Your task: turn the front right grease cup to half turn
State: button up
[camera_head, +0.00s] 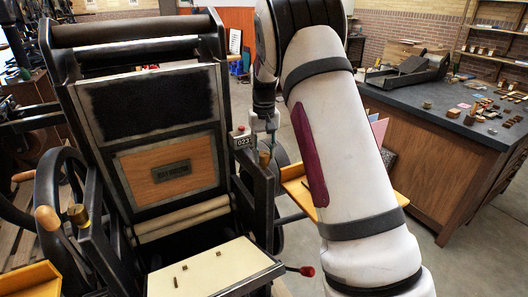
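A hand press (150,130) fills the left half of the view. My arm comes down from the upper middle, and my gripper (264,128) is at the press's right side frame, just right of the counter (242,141) reading 023. The gripper is small and dark at its tips, so I cannot tell whether it is open or shut. The front right grease cup cannot be made out; the area under the gripper is partly hidden. A brass grease cup (79,215) stands upright on the press's left side frame, well away from the gripper.
A cream board (215,268) with small dark pieces lies at the press's front. A red-knobbed lever (306,271) sticks out beside it. A wooden shelf (297,187) is behind my arm. A dark-topped cabinet (440,125) stands at right, with floor between.

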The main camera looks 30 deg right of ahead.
jog(key=shift+m+b, duration=0.3)
jog(key=shift+m, duration=0.1)
jog(key=shift+w+f+m+b, duration=0.1)
jog(key=shift+m+b, duration=0.4)
jog(key=shift+m, duration=0.4)
jog(key=shift+m+b, duration=0.6)
jog(key=shift+m, duration=0.9)
jog(key=o, duration=1.2)
jog(key=shift+c, duration=0.2)
jog(key=shift+r, duration=0.2)
